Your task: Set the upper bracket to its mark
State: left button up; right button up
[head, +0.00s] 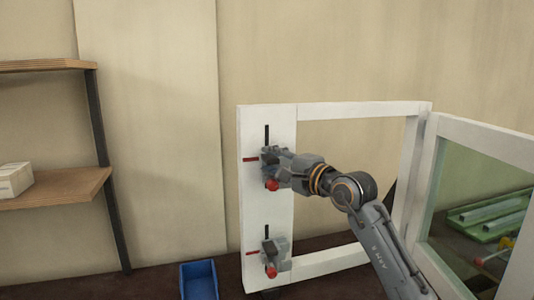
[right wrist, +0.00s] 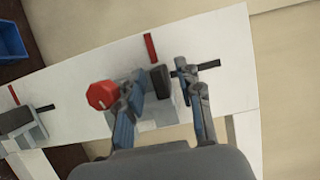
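The upper bracket (head: 269,155) is a grey clamp with a red knob (head: 272,185) on a white upright. Its red mark (head: 250,159) is a short line to its left, roughly level with it; exact alignment is unclear. In the right wrist view the bracket's dark bar (right wrist: 160,80) lies near the red mark (right wrist: 150,47), slightly to its right. My right gripper (head: 279,159) is at the bracket. Its fingers (right wrist: 165,90) are spread on either side of the bracket body, with a gap showing at the right finger. The left finger is beside the red knob. My left gripper is out of view.
A lower bracket (head: 272,252) with a red knob and its own red mark sits below on the same white frame (head: 360,109). A blue bin (head: 199,281) stands on the dark bench. A glazed white panel (head: 485,140) stands at right, a shelf (head: 55,188) at left.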

jog(key=shift+w+a, duration=0.25)
jog(key=shift+s, duration=0.1)
jog(key=shift+r, duration=0.1)
jog(key=shift+c, duration=0.8)
grip_shut()
